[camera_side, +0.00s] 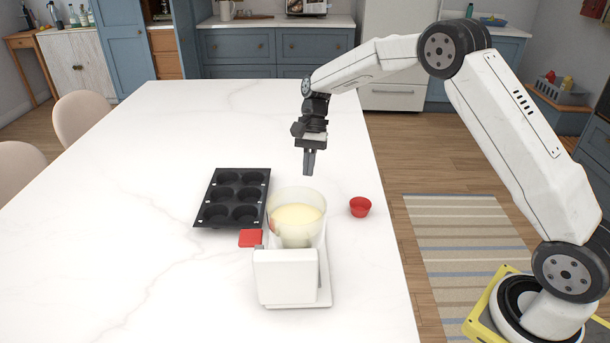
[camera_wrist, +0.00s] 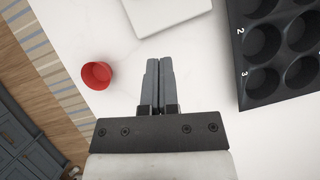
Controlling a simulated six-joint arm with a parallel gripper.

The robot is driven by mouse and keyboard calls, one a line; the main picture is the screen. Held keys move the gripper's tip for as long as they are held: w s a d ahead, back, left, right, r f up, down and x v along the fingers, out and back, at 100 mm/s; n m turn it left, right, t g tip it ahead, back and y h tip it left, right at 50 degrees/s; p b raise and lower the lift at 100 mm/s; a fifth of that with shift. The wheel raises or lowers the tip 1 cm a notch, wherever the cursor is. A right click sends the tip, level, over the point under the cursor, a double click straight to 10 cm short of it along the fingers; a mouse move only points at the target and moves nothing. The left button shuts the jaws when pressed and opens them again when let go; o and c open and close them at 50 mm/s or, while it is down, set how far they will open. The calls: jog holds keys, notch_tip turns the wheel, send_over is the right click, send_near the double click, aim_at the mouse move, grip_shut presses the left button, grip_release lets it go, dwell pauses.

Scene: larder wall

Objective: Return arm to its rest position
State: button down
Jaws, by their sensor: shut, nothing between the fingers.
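My gripper (camera_side: 309,162) points down, shut and empty, above the white marble table. In the side view it is behind the mixer-like white appliance and clear of everything. In the wrist view the two fingers (camera_wrist: 157,65) are together with nothing between them. My arm reaches in from the right, bent high at its middle joint.
A black muffin tray (camera_side: 233,198) lies left of a white appliance (camera_side: 286,276) with a clear bowl (camera_side: 296,214) of pale yellow contents. A red square (camera_side: 250,238) lies between them. A red cup (camera_side: 360,207) stands near the table's right edge. The far table (camera_side: 210,120) is clear.

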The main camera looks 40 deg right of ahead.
jog(key=shift+s, duration=0.15)
jog(key=s+f+n+t+h, duration=0.1)
jog(key=s+n+t+h, duration=0.3)
jog(key=s+n, duration=0.7)
jog(key=s+a+t, duration=0.1)
jog(key=s, duration=1)
jog(key=shift+s+t, duration=0.25)
jog(key=shift+t, duration=0.05)
